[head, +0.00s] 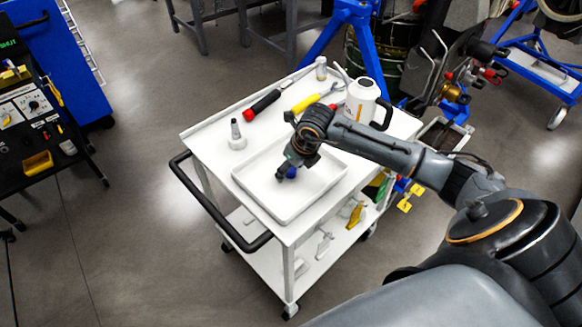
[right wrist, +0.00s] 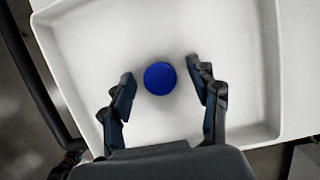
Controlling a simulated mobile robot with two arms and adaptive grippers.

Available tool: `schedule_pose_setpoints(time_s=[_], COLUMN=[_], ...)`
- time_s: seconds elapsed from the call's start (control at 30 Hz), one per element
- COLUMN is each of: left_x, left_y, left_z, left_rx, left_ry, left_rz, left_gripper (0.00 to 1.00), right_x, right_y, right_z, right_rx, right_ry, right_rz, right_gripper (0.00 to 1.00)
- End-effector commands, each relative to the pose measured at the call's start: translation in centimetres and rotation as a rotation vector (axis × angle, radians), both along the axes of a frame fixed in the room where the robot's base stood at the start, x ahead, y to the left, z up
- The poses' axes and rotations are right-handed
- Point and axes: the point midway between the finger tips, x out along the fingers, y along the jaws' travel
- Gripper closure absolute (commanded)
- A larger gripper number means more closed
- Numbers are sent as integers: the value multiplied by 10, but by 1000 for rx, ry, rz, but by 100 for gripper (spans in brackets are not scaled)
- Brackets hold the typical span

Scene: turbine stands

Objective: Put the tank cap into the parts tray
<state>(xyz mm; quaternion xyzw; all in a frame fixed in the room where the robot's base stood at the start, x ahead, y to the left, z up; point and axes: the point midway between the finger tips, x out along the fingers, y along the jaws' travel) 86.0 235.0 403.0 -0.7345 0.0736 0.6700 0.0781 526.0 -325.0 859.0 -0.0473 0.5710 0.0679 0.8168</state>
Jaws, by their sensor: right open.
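The tank cap is a round blue disc (right wrist: 160,78) in the right wrist view, over the floor of the white parts tray (right wrist: 225,35). It also shows in the head view as a small blue spot (head: 292,172), partly hidden by my gripper. The parts tray (head: 272,201) sits on the cart's top. My right gripper (head: 286,171) is low over the tray and open. Its two fingers stand on either side of the cap with a gap on each side. Whether the cap rests fully on the tray floor is hard to tell. My left gripper is not in view.
The tray is otherwise empty.

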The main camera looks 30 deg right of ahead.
Motion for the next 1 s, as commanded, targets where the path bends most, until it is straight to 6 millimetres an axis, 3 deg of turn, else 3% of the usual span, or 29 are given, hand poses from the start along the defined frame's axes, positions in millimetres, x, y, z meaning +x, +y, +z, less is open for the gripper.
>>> schedule_pose_setpoints(time_s=[0.3, 1.0], left_x=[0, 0], left_y=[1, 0], left_z=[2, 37], left_rx=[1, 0], left_ry=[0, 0], left_rz=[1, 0], left_gripper=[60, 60], right_x=[-1, -19], right_y=[0, -4], right_z=[2, 55], right_rx=[0, -1], right_ry=[0, 1], right_rz=[0, 1], right_gripper=[37, 37])
